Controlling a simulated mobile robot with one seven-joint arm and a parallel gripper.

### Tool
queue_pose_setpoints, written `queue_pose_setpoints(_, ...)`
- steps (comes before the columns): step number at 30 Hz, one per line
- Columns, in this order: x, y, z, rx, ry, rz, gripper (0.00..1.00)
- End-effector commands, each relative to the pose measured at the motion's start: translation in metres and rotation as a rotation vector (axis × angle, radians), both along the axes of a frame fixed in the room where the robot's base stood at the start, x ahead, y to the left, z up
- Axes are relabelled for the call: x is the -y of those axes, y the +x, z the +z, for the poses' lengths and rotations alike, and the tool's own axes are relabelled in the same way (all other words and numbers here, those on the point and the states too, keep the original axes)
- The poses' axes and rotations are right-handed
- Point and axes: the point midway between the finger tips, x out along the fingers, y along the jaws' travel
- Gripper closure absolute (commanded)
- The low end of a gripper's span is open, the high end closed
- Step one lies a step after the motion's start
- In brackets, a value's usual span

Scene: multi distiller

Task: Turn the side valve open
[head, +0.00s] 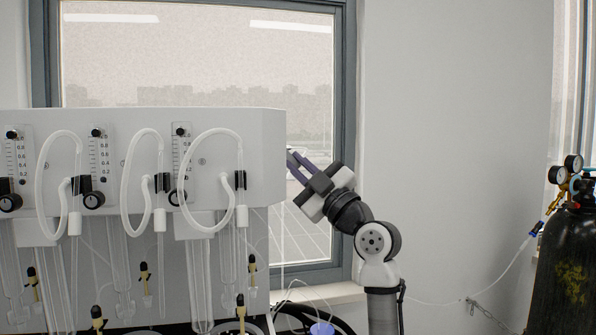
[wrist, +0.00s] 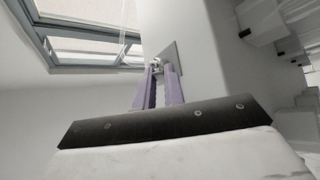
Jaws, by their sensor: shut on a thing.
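The distiller (head: 240,125) is a long white box on the left of the head view, with tubes and glassware along its front. The side valve (wrist: 158,64) is a small metallic fitting on a grey plate (wrist: 168,53) on the distiller's side face in the wrist view. My gripper (head: 291,160) is at the right end of the box in the head view. In the wrist view its purple fingers (wrist: 159,75) are closed around the valve. The fingertips hide part of the valve, so I cannot tell how far it is turned. The distiller hides the valve in the head view.
Three flowmeters with black knobs (head: 94,200) and looped white hoses (head: 207,135) line the distiller's front. A window (head: 310,80) is behind. A black gas cylinder (head: 565,265) with gauges stands at the far right. A thin hose (head: 490,283) runs low from it. The space between arm and cylinder is free.

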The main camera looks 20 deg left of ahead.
Motion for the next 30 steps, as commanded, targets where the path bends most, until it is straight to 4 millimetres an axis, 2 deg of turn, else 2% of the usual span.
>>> queue_pose_setpoints(21,0.012,0.008,0.028,0.331,-0.492,0.002,1.0)
queue_pose_setpoints(30,0.012,0.008,0.033,0.434,-0.643,0.001,1.0)
